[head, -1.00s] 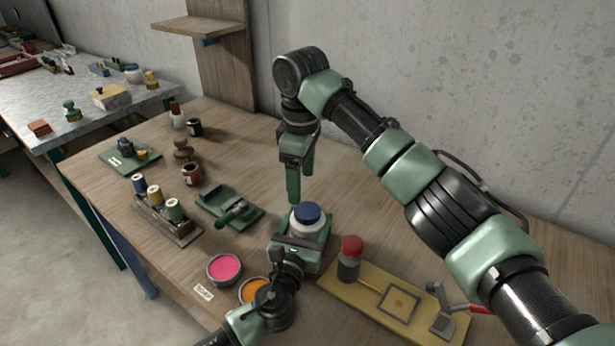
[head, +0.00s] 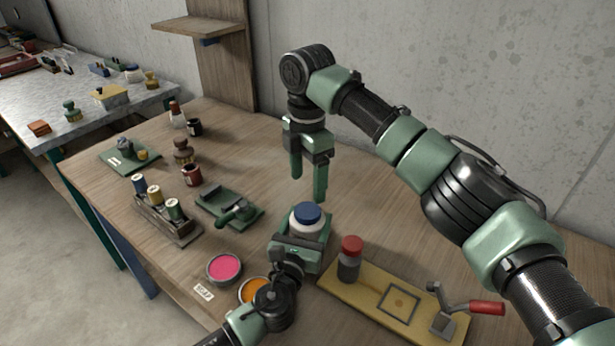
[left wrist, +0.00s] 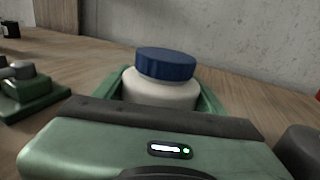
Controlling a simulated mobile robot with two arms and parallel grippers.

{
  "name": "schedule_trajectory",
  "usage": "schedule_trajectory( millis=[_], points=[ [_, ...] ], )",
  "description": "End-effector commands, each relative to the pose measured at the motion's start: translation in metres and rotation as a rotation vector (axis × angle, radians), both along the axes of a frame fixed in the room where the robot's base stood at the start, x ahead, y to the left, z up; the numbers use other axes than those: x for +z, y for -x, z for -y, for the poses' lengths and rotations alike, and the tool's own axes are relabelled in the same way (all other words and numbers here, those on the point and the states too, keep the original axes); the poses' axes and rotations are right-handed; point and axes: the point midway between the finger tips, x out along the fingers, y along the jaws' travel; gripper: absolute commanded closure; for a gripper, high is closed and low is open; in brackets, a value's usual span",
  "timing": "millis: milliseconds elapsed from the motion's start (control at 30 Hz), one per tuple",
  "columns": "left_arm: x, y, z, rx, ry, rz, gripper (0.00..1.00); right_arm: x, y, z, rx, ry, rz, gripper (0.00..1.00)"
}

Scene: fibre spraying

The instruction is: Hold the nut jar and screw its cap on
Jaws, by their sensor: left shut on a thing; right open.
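The nut jar (head: 306,227) is white with a blue cap (head: 307,212) sitting on its top. It stands upright on the table near the middle of the head view. My left gripper (head: 302,240) is shut around the jar's body from the near side. In the left wrist view the jar (left wrist: 160,93) and its cap (left wrist: 166,64) show between the green fingers. I cannot tell how tightly the cap sits. My right gripper (head: 308,185) is open and empty, pointing down above the table behind the jar, clear of the cap.
A yellow board (head: 375,312) with a red-topped bottle (head: 349,260) and a red-handled crank lies right of the jar. Pink (head: 224,267) and orange (head: 252,289) pots stand front left. A green tool tray (head: 228,208) and a spool rack (head: 168,222) are further left.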

Motion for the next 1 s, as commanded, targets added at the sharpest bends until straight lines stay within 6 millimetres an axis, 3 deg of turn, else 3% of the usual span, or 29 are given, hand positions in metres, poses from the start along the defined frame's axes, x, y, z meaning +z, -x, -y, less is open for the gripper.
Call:
schedule_trajectory(
  millis=[500,933,1000],
  points=[
    [0.000,0.000,0.000,0.000,0.000,0.000,1.00,-0.069,0.001,0.000,-0.001,0.001,-0.002,0.29],
    [0.000,0.000,0.000,0.000,0.000,0.000,1.00,-0.078,0.000,0.000,-0.001,0.001,0.000,0.29],
    [0.000,0.000,0.000,0.000,0.000,0.000,1.00,-0.078,0.000,0.000,-0.001,0.001,0.000,0.48]
  ],
)
